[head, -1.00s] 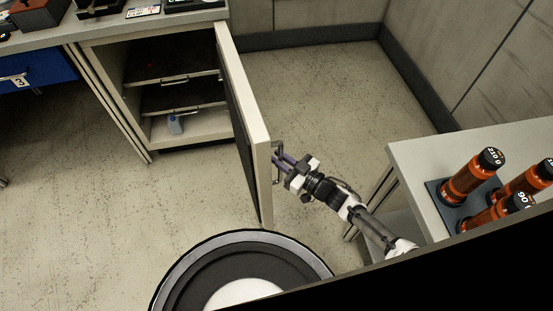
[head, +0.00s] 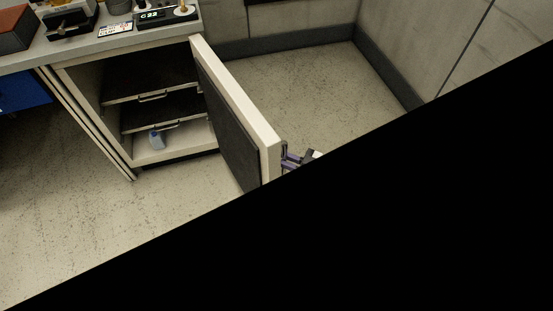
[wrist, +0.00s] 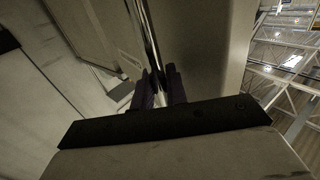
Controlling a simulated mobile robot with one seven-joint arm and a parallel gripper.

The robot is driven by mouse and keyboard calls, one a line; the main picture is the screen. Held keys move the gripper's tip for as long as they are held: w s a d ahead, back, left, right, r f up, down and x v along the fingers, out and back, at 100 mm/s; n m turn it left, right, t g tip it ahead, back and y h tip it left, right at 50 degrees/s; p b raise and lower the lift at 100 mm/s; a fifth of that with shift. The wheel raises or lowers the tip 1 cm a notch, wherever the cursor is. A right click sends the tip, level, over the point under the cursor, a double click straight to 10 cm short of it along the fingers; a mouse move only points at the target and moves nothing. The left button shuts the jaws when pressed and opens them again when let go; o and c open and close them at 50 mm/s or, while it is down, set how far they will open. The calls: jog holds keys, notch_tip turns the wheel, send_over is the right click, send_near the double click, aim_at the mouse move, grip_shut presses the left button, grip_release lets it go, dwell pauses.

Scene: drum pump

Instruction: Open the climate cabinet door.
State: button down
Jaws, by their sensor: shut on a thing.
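The climate cabinet (head: 85,72) stands under the bench at the left in the head view. Its door (head: 232,95) stands wide open, swung out toward the lower right, and the inside shows. My gripper (head: 286,160) is at the outer face of the door near its free edge, shut on the metal door handle (head: 284,150). In the wrist view the two dark fingers (wrist: 160,88) close around the bright handle bar (wrist: 151,40). Most of my arm and the door's lower part are hidden by a black area in the head view.
A bench top (head: 110,42) with devices is above. Floor (head: 310,90) is free behind the door up to the walls. Black covers the lower right.

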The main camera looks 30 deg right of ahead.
jog(key=shift+d, duration=0.1)
jog(key=c, duration=1.5)
grip_release()
jog(key=shift+r, duration=0.1)
